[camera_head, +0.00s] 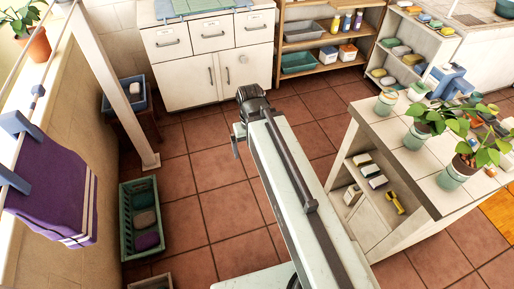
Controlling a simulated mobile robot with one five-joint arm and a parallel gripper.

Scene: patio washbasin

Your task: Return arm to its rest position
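My arm (305,205) reaches from the bottom of the view up towards the middle, over the tiled floor. It is a long pale link with a dark bar along its top. A dark, rounded joint (254,100) sits at its far end. A small dark part there, which seems to be my gripper (237,146), hangs down on the left side. Its fingers are too small and partly hidden to tell open from shut. I see nothing held there.
A white cabinet (212,55) and a wooden shelf (309,84) stand at the back. A counter with potted plants (383,128) is close on the right. A green crate (127,222) and a pale post (115,90) stand left. Floor (205,185) left of my arm is clear.

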